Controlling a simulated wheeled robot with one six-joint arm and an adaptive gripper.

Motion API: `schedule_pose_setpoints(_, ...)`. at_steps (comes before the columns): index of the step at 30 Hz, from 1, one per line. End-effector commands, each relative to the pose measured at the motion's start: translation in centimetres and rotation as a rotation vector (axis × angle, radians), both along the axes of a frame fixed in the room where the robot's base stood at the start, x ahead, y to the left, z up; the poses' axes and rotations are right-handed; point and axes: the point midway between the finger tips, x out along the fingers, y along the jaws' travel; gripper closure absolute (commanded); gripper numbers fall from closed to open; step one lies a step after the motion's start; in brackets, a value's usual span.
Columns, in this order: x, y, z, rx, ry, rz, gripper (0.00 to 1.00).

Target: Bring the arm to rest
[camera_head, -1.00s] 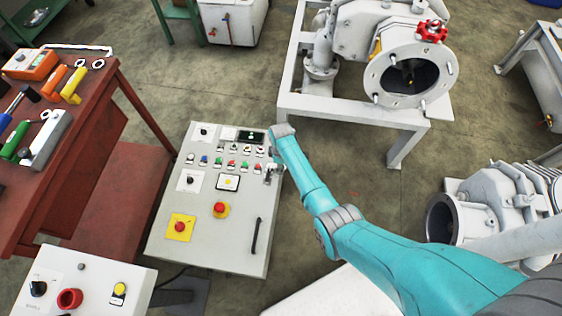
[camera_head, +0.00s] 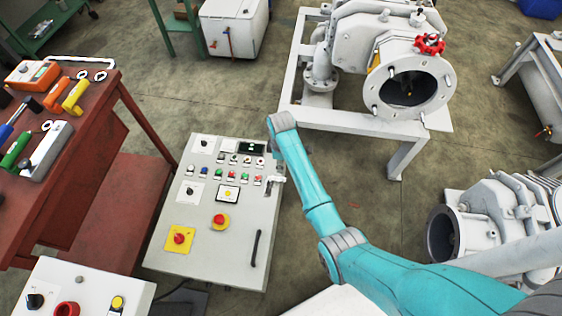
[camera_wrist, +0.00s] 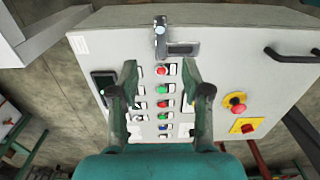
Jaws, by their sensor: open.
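My arm, teal with grey joints, reaches in from the lower right of the head view, its end (camera_head: 282,122) at the upper right corner of the grey control panel (camera_head: 205,258). In the head view the fingers are hidden behind the arm. In the wrist view my gripper (camera_wrist: 159,76) shows two dark green fingers, apart, with nothing between them. Behind them is the panel face, with rows of coloured buttons (camera_wrist: 162,88) and a metal latch (camera_wrist: 172,46). The fingers appear apart from the panel, though the exact distance cannot be told.
A red workbench (camera_head: 120,225) with tools stands at the left. A pump on a white frame (camera_head: 350,119) stands behind the panel, and another machine (camera_head: 495,215) is at the right. A second control box (camera_head: 75,290) is at the lower left. Bare floor shows between panel and pump.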

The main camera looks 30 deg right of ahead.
Motion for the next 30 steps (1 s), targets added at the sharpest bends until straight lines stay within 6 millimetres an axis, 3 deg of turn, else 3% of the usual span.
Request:
schedule_pose_setpoints(17, -0.4, 0.1, -0.5, -0.001, -0.008, -0.007, 0.52)
schedule_pose_setpoints(23, -3.8, 0.8, -3.6, -0.005, -0.093, -0.071, 0.52)
schedule_pose_setpoints(30, -9.8, 2.1, -6.8, 0.003, -0.258, -0.189, 0.52)
